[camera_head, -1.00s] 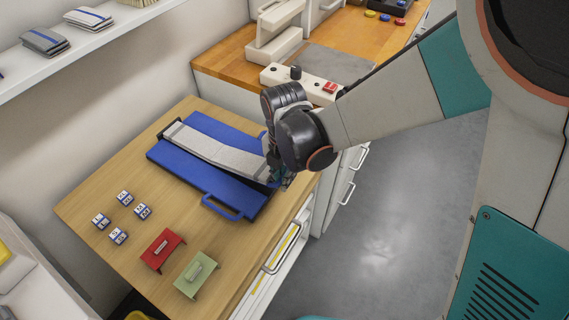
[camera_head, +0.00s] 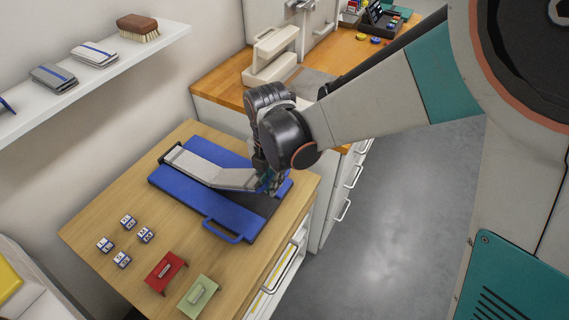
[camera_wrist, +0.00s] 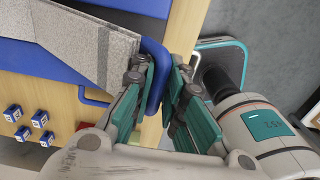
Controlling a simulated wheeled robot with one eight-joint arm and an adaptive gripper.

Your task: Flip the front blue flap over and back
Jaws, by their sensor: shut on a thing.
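A blue folding board (camera_head: 185,190) lies on the wooden table, with a long pale grey folded cloth (camera_head: 200,168) along its middle. My gripper (camera_head: 268,183) is at the cloth's right end. In the wrist view my gripper (camera_wrist: 161,72) is shut on the rounded blue handle of the front flap (camera_wrist: 153,60), with a finger on each side. The cloth (camera_wrist: 85,40) rests on that flap and its end reaches close to the fingers. The cloth bends upward toward my gripper, over a dark bare part of the board (camera_head: 258,203). Most of the flap is hidden beneath the cloth.
A side handle (camera_head: 222,233) juts from the board's near side. Several small blue-and-white blocks (camera_head: 122,260), a red stand (camera_head: 165,270) and a green stand (camera_head: 198,296) are on the table's near part. A wooden counter (camera_head: 232,95) with a pale machine is behind.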

